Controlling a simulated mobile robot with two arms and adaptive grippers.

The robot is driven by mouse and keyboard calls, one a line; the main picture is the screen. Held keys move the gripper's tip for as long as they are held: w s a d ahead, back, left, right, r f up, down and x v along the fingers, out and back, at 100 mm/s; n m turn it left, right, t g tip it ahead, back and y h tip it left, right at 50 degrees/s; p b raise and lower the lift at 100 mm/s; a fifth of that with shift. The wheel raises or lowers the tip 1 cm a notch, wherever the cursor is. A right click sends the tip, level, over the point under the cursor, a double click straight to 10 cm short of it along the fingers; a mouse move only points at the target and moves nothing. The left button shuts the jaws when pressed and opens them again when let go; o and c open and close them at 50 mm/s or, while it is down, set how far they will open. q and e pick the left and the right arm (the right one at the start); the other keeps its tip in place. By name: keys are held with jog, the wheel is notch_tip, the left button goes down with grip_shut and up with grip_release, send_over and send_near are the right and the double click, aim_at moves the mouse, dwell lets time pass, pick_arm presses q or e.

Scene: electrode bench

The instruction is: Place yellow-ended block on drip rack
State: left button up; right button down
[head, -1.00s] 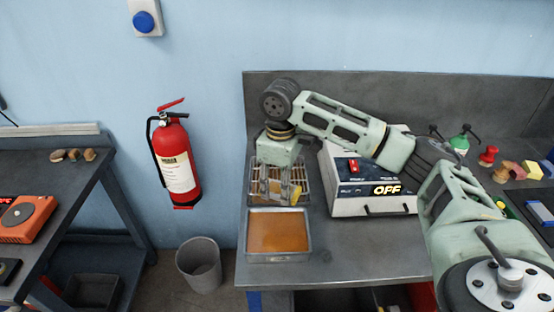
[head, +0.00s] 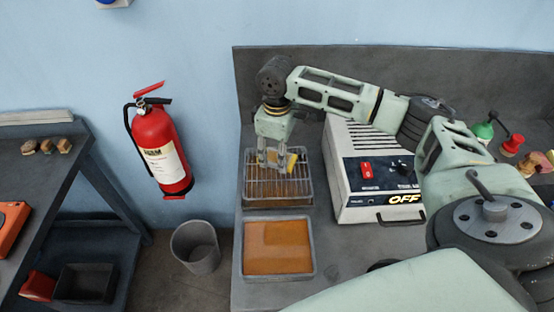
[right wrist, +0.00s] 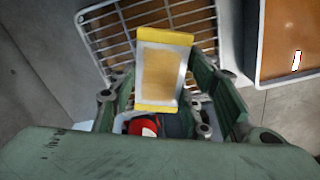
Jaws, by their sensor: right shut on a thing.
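The yellow-ended block (head: 291,162) is held in my right gripper (head: 275,162), over the back part of the drip rack (head: 277,194), a wire grid in a grey tray. In the right wrist view the block (right wrist: 160,72) sits between the fingers, with a yellow band at each end and a pale framed, orange-brown face. The rack's wires (right wrist: 110,28) show behind it. Whether the block touches the wires I cannot tell. My left gripper is not in view.
A tray of orange liquid (head: 246,273) stands just in front of the rack. A white power unit (head: 365,172) marked OFF stands close on the right. My right arm reaches over the bench from the right. A grey backboard (head: 400,65) closes the bench behind.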

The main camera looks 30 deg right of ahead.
aim_at(277, 156)
jog(key=shift+w+f, duration=0.15)
jog(key=shift+f, duration=0.2)
notch_tip(277, 156, down, 3)
jog(key=shift+d+p, duration=0.1)
jog(key=shift+p, duration=0.4)
jog(key=shift+f, duration=0.2)
jog(key=c, duration=1.4)
grip_release()
jog(key=shift+f, duration=0.2)
jog(key=o, duration=0.4)
jog(key=shift+r, duration=0.1)
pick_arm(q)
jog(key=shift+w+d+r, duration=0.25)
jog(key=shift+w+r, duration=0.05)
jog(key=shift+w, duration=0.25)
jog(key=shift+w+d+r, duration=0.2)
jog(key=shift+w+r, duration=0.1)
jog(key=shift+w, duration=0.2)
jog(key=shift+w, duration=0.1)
